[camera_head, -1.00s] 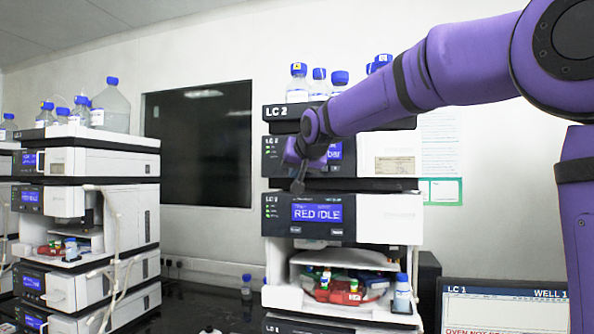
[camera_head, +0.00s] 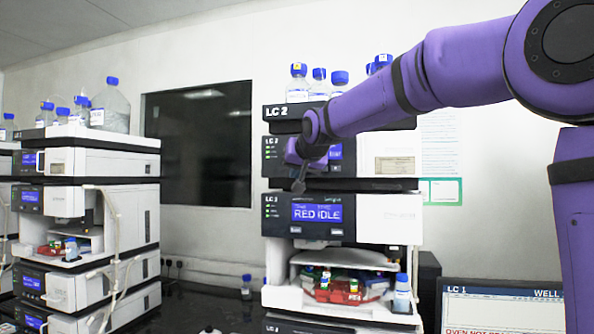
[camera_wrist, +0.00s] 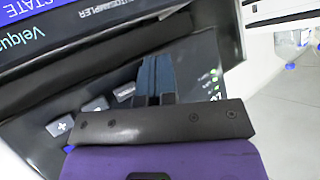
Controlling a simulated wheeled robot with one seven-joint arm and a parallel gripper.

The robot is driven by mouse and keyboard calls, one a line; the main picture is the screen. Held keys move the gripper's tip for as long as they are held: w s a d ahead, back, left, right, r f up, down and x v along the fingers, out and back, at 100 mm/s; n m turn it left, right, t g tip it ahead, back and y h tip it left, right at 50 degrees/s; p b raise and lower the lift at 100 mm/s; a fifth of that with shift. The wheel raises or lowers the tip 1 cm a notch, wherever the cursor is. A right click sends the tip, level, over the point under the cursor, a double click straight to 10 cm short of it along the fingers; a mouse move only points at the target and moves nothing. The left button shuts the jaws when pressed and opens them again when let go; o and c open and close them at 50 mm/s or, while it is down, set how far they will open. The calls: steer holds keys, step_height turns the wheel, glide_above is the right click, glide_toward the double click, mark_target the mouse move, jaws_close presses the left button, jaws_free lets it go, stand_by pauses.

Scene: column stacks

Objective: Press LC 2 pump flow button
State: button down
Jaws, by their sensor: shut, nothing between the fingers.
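The LC 2 stack (camera_head: 342,219) stands in the middle of the head view. Its upper module with a blue screen (camera_head: 336,152) is partly hidden behind my wrist. My gripper (camera_head: 298,187) is in front of that module's lower left edge, shut and empty, just above the module reading RED IDLE (camera_head: 317,213). In the wrist view the shut fingers (camera_wrist: 155,80) lie over a dark panel (camera_wrist: 30,135). Contact with the panel cannot be told.
Blue-capped bottles (camera_head: 298,84) stand on top of the stack. An open sampler bay (camera_head: 340,283) with vials is below. Another stack (camera_head: 85,205) stands at the left, and a monitor (camera_head: 500,306) is at the lower right. A dark window (camera_head: 200,145) is behind.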

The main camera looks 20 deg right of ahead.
stand_by(0.4)
steer(key=shift+s+a, duration=0.45)
steer(key=shift+s, duration=0.2)
steer(key=s+a, duration=0.1)
steer(key=s, duration=0.1)
steer(key=s+a, duration=0.2)
stand_by(0.5)
steer(key=shift+s, duration=0.1)
stand_by(0.5)
steer(key=s+d+f+g, duration=0.2)
steer(key=s+f, duration=0.5)
steer(key=s, duration=0.4)
steer(key=s+d+f+n+g, duration=0.1)
steer(key=s+d+f+g, duration=0.1)
steer(key=s+f, duration=0.6)
steer(key=s+d+f+n+g, duration=0.1)
steer(key=s+d+f+g, duration=0.2)
steer(key=s+f, duration=0.4)
steer(key=s, duration=0.9)
steer(key=shift+s+d+f, duration=0.15)
steer(key=shift+d+f, duration=0.15)
steer(key=shift+d, duration=0.1)
stand_by(1.5)
